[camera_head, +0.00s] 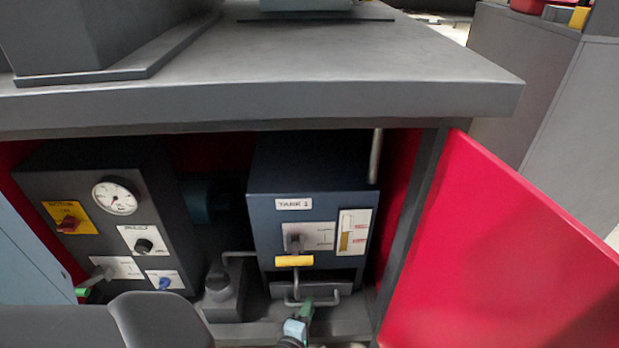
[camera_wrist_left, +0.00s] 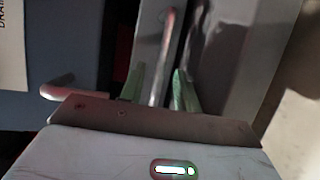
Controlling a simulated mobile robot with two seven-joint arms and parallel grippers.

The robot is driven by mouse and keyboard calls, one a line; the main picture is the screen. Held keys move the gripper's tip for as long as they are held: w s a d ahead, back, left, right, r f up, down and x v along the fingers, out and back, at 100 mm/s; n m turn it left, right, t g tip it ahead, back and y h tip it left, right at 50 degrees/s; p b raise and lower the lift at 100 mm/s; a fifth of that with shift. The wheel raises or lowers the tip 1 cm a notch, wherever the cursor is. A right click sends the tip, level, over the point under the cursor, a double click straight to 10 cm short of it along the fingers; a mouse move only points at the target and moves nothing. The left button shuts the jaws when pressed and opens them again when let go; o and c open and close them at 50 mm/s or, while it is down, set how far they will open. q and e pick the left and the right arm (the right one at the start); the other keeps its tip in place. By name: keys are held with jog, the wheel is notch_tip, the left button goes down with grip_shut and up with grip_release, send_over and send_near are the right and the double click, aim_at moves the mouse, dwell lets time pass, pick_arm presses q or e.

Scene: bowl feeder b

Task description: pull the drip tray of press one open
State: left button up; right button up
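A dark blue unit labelled TANK 1 (camera_head: 315,214) stands inside the open cabinet. Below it is a grey drip tray front (camera_head: 340,279) with a U-shaped bar handle (camera_head: 328,302). In the left wrist view the handle bar (camera_wrist_left: 168,45) runs in front of the grey tray front (camera_wrist_left: 149,35). My left gripper (camera_head: 306,309) has green fingers and is at the handle. In the wrist view its fingers (camera_wrist_left: 157,88) stand apart, one on each side of the bar, with gaps showing. Contact with the bar cannot be told. My right gripper is not in view.
A red door (camera_head: 490,240) stands open at the right. A grey worktop (camera_head: 330,60) overhangs the cabinet. A dark panel with a gauge (camera_head: 115,197) and knobs is at the left. A small grey pump-like part (camera_head: 221,290) sits left of the tray.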

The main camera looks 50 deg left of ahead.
pick_arm(q)
jog(key=shift+w+a, duration=0.15)
jog(key=shift+w, duration=0.15)
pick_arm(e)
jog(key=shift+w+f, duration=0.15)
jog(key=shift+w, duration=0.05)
pick_arm(q)
grip_shut()
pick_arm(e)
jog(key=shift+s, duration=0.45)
